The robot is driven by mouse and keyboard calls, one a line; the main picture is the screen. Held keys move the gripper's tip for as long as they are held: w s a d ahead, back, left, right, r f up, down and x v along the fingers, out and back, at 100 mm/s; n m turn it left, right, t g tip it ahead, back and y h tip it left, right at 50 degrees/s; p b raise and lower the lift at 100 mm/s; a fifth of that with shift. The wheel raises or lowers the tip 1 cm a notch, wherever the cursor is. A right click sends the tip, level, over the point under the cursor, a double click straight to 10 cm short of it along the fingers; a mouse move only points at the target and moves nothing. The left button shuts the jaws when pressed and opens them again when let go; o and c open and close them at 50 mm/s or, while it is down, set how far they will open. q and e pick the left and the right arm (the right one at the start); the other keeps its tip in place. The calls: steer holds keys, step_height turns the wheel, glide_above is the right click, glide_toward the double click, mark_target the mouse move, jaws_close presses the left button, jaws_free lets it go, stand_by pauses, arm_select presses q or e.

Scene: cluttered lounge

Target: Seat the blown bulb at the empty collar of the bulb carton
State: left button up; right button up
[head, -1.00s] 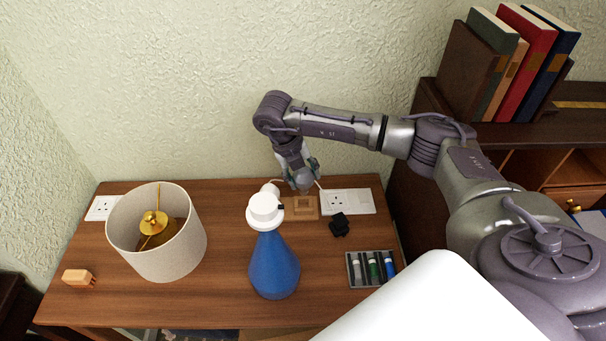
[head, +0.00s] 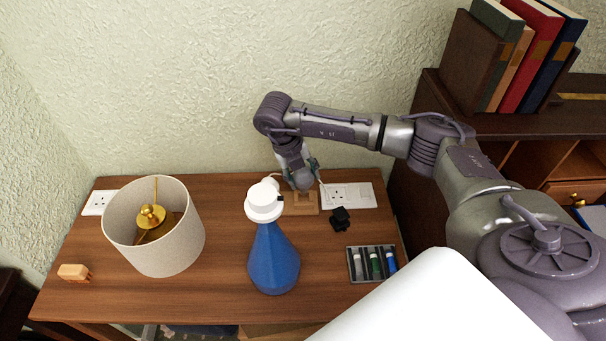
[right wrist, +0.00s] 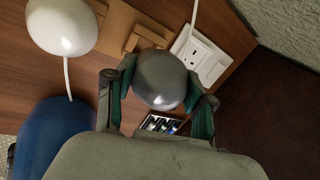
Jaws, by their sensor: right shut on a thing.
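My right gripper (head: 304,180) is at the back of the wooden table, just over the tan bulb carton (head: 303,208). In the right wrist view my right gripper (right wrist: 160,90) is shut on the blown bulb, a dark grey, shiny rounded bulb (right wrist: 162,80). The carton (right wrist: 118,22) shows behind it, with a raised square collar (right wrist: 148,38) partly hidden by the bulb. I cannot tell whether the bulb touches the collar. My left gripper is not in view.
A blue lamp base or bottle with a white top (head: 274,262) stands in front of the carton. A white rounded thing (right wrist: 62,25) is beside the carton. A white socket strip (head: 350,196), black plug (head: 340,218), battery tray (head: 372,264) and lampshade (head: 155,240) are around.

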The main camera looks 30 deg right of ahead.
mark_target(303, 185)
steer(key=shift+f+b, duration=1.25)
steer(key=shift+f, duration=0.55)
steer(key=o, duration=1.1)
steer(key=shift+c, duration=0.2)
steer(key=v, duration=1.2)
